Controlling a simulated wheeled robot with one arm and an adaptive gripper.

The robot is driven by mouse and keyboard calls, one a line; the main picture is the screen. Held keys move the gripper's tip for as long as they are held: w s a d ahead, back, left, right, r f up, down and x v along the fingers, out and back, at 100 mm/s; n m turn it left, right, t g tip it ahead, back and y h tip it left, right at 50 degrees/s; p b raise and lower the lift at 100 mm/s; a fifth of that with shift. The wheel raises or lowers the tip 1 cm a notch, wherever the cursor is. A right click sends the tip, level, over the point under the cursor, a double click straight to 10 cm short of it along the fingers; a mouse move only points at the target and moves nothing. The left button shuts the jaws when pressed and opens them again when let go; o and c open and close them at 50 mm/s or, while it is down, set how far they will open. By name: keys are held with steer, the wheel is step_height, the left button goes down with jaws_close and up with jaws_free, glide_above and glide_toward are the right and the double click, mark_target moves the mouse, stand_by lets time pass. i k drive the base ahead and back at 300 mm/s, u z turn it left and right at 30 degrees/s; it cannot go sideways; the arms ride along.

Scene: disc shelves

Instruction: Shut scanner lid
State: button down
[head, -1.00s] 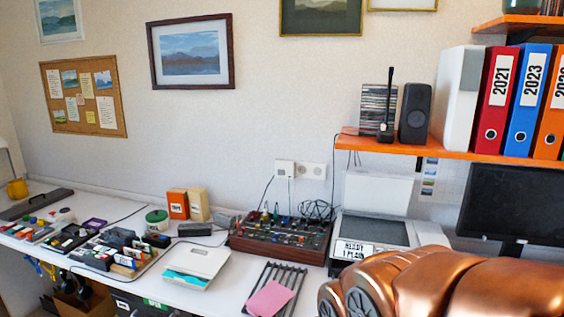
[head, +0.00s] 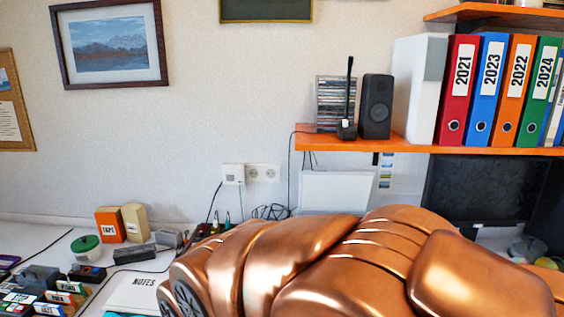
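The scanner's white lid (head: 350,191) stands raised, close to upright, below the orange shelf and against the wall. Its lower part and the scanner body are hidden behind my copper arm, which crosses the lower middle and right of the head view. My gripper is not visible in this view, so its place relative to the lid does not show.
Above the lid, the orange shelf (head: 400,143) carries a black speaker (head: 376,107), a walkie-talkie-like device (head: 347,115) and several binders. A dark monitor (head: 478,190) stands to the right. A notes pad (head: 137,292), boxes and cables lie left of my arm.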

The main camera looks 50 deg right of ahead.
mark_target(321, 190)
steer(key=z, duration=0.3)
steer(key=i, duration=0.85)
steer(key=z, duration=0.45)
